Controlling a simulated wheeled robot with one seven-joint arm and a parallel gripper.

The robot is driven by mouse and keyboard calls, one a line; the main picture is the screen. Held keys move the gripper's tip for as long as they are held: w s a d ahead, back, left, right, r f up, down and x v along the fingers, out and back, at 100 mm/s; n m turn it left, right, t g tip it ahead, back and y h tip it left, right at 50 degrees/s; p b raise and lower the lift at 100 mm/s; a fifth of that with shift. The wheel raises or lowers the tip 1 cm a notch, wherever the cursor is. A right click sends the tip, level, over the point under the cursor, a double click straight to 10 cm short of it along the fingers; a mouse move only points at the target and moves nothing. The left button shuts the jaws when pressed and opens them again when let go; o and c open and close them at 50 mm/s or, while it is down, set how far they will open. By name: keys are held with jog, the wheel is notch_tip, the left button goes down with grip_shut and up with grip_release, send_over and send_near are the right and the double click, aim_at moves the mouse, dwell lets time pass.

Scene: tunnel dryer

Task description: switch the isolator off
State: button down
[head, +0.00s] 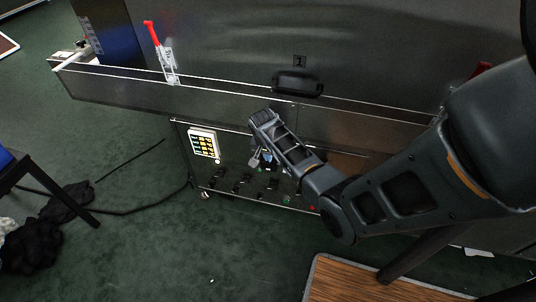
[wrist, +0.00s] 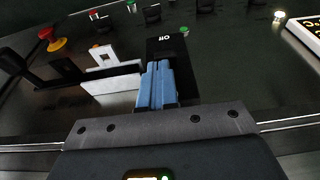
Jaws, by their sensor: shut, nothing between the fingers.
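In the wrist view a black plate (wrist: 167,45) on the dark control panel carries the word "Off", upside down in the picture. I take it to be the isolator's plate; its handle is not clear, as my fingers cover the plate's lower part. My gripper (wrist: 157,66) is shut, its blue fingers together and empty, just in front of the plate; contact cannot be told. A white notched piece (wrist: 108,73) sits directly left of the fingers. In the head view my gripper (head: 267,160) is at the cabinet front (head: 235,165) and hides the isolator.
A red mushroom button on a yellow base (wrist: 52,39) is left in the wrist view. In the head view a keypad panel (head: 203,144) is left of my gripper. A red lever (head: 152,32) with a tag stands above the ledge. A wooden tabletop (head: 375,285) is lower right.

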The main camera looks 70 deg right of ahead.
jog(key=shift+a+f+h, duration=0.2)
jog(key=shift+a+h, duration=0.15)
jog(key=shift+h, duration=0.25)
jog(key=f+h+b, duration=0.1)
jog(key=h+b, duration=0.1)
jog(key=b, duration=0.1)
jog(key=a+f+h+b, duration=0.1)
jog(key=h+b, duration=0.1)
jog(key=b, duration=0.1)
jog(key=a+h+b, duration=0.1)
jog(key=h+b, duration=0.1)
jog(key=b, duration=0.1)
jog(key=shift+s+a+f+t+b, duration=0.1)
jog(key=shift+s+f+t+b, duration=0.05)
jog(key=shift+f+t+b, duration=0.2)
jog(key=shift+r+p, duration=0.5)
jog(key=shift+r, duration=0.25)
jog(key=shift+a, duration=0.15)
